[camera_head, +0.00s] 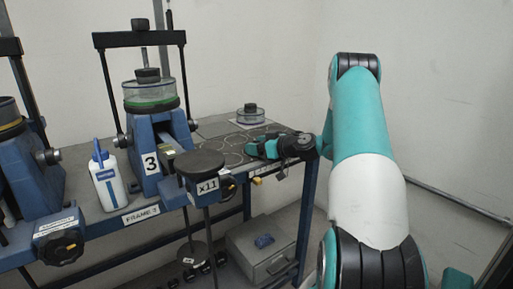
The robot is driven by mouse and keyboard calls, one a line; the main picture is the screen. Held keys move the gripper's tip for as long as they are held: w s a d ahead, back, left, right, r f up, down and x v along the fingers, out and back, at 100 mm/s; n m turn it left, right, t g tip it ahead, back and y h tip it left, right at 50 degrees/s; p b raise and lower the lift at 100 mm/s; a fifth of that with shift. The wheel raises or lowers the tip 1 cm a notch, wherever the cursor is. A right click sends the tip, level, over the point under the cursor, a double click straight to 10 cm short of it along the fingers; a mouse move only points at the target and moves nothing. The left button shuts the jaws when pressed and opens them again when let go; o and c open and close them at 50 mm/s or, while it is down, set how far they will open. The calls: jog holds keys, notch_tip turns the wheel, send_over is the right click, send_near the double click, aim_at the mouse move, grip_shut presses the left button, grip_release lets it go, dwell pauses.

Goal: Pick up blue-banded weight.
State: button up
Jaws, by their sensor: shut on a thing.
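My gripper (256,150) is low over the right part of the bench, at the marked mat (222,153) with its outlined circles. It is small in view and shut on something. The held thing is hidden or too small to make out. I cannot pick out a blue band on any weight in this view. I cannot tell whether the gripper's load touches the mat or is lifted.
A clear round dish with a dark knob (250,114) stands behind my gripper. Blue frame 3 (150,150), a white bottle (108,180) and a lever with a round x11 plate (199,163) are to the left. A grey case (262,250) sits below the bench.

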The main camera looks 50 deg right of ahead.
jog(key=b+v, duration=0.1)
jog(key=v, duration=1.7)
jog(key=shift+s+f, duration=0.15)
jog(key=shift+f, duration=0.1)
dwell(0.7)
